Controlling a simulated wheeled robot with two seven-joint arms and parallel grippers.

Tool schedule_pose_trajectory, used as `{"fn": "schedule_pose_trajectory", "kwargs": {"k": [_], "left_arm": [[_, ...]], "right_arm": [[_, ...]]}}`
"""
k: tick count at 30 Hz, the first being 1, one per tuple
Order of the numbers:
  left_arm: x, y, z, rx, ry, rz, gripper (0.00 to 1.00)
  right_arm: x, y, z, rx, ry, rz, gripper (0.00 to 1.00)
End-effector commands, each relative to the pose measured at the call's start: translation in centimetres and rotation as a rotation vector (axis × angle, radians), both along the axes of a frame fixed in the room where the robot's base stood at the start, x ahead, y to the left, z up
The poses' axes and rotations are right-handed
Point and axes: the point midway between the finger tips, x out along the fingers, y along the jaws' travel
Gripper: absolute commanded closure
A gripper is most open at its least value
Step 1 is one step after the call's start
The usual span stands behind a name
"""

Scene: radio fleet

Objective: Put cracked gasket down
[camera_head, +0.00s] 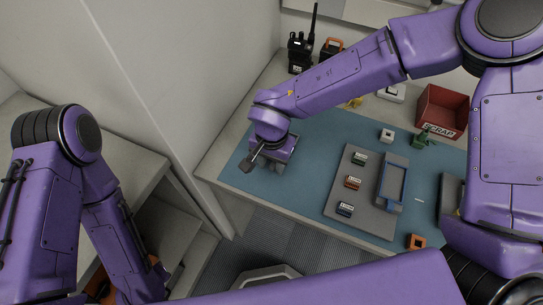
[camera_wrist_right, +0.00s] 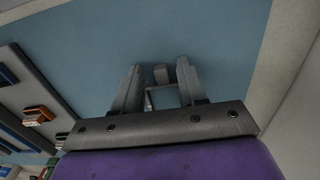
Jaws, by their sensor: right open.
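My right gripper (camera_head: 277,165) is low over the left end of the blue mat (camera_head: 315,138). In the right wrist view its two fingers (camera_wrist_right: 160,88) stand apart. A small grey piece (camera_wrist_right: 161,74) and a thin pale edge show between the fingers. I cannot tell whether these are the cracked gasket or whether they touch the fingers. In the head view the arm hides the spot under the right gripper. An orange square ring (camera_head: 416,241) lies at the mat's front edge on the right. My left arm hangs at the left; its gripper does not show.
A white square part (camera_head: 387,135), a green item (camera_head: 424,137) and a red scrap bin (camera_head: 433,97) are behind. A black radio (camera_head: 299,52) stands at the back left.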

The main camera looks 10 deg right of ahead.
Motion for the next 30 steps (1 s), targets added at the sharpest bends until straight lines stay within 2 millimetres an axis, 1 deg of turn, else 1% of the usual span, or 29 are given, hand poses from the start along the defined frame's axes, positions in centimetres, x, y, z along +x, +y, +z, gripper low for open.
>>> {"fn": "schedule_pose_trajectory", "kwargs": {"k": [2, 5, 9, 12, 15, 18, 21, 30], "left_arm": [[0.0, 0.0, -0.3, 0.0, 0.0, 0.0, 0.66], [0.0, 0.0, 0.0, 0.0, 0.0, 0.0, 0.66], [0.0, 0.0, 0.1, 0.0, 0.0, 0.0, 0.66], [0.0, 0.0, 0.2, 0.0, 0.0, 0.0, 0.66], [0.0, 0.0, 0.2, 0.0, 0.0, 0.0, 0.66], [0.0, 0.0, 0.3, 0.0, 0.0, 0.0, 0.66], [0.0, 0.0, 0.3, 0.0, 0.0, 0.0, 0.66], [0.0, 0.0, 0.3, 0.0, 0.0, 0.0, 0.66]], "right_arm": [[0.1, 0.0, 0.9, 0.0, -0.006, 0.001, 0.59], [0.1, 0.0, 3.2, 0.003, -0.004, -0.001, 0.59], [0.1, 0.0, 7.2, 0.003, -0.004, -0.001, 0.59], [0.1, 0.0, 9.6, 0.003, -0.004, -0.001, 0.59], [0.2, 0.0, 11.5, 0.002, -0.004, -0.001, 0.59], [0.1, 0.0, 12.6, 0.0, -0.001, 0.0, 0.59], [0.1, 0.0, 13.0, 0.0, -0.001, 0.001, 0.59], [0.1, 0.0, 13.0, -0.001, -0.001, 0.001, 0.59]]}}
